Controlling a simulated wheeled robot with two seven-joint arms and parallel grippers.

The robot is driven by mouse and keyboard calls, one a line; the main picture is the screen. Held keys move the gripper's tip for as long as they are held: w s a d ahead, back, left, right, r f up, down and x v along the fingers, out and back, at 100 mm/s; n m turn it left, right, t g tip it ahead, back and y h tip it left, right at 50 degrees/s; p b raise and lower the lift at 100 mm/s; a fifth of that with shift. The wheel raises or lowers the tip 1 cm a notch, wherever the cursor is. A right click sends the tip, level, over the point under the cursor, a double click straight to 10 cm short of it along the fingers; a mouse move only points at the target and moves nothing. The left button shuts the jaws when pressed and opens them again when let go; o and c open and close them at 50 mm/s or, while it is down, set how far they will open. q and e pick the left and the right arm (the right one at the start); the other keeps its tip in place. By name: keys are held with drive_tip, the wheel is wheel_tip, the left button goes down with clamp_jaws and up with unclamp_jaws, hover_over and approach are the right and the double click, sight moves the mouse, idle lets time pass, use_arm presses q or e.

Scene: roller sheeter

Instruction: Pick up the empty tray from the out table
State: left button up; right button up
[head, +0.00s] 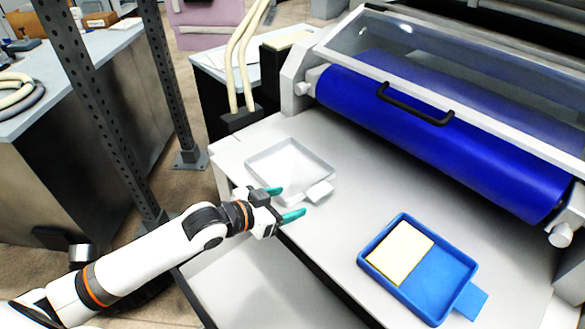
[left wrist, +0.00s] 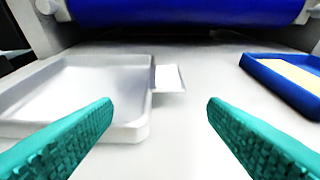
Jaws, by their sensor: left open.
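The empty tray (head: 283,161) is white and shallow, with a flat tab handle (head: 320,191) at its near right corner. It lies on the light grey out table (head: 345,215) in front of the roller. My left gripper (head: 287,203) is open and empty, just in front of the tray's handle. In the left wrist view the gripper (left wrist: 160,110) has its green fingers spread apart. There the tray (left wrist: 75,90) is on the left, partly behind the left finger, and its tab (left wrist: 170,78) shows between the fingers, ahead of them. My right gripper is not visible.
A blue tray (head: 462,262) with a pale yellow slab (head: 399,252) lies to the right on the same table. The blue roller (head: 430,140), with a black handle (head: 415,104) above it, stands behind. Perforated posts (head: 95,110) rise at left. Table surface between the trays is clear.

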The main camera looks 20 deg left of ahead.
sight(308, 197)
use_arm(q)
drive_tip(key=shift+w+d+f, duration=0.2)
drive_tip(key=shift+w+d, duration=0.05)
drive_tip(key=shift+w, duration=0.25)
drive_tip(key=shift+w+d+f, duration=0.1)
drive_tip(key=shift+w+d, duration=0.1)
drive_tip(key=shift+w, duration=0.05)
drive_tip(key=shift+w+d+f, duration=0.15)
drive_tip(key=shift+w+d, duration=0.05)
drive_tip(key=shift+w, duration=0.1)
drive_tip(key=x, duration=0.2)
drive_tip(key=p+x, duration=0.1)
drive_tip(key=x, duration=0.1)
drive_tip(key=shift+d, duration=0.35)
drive_tip(key=shift+w+d+f, duration=0.1)
drive_tip(key=shift+w, duration=0.05)
drive_tip(key=c, duration=1.2)
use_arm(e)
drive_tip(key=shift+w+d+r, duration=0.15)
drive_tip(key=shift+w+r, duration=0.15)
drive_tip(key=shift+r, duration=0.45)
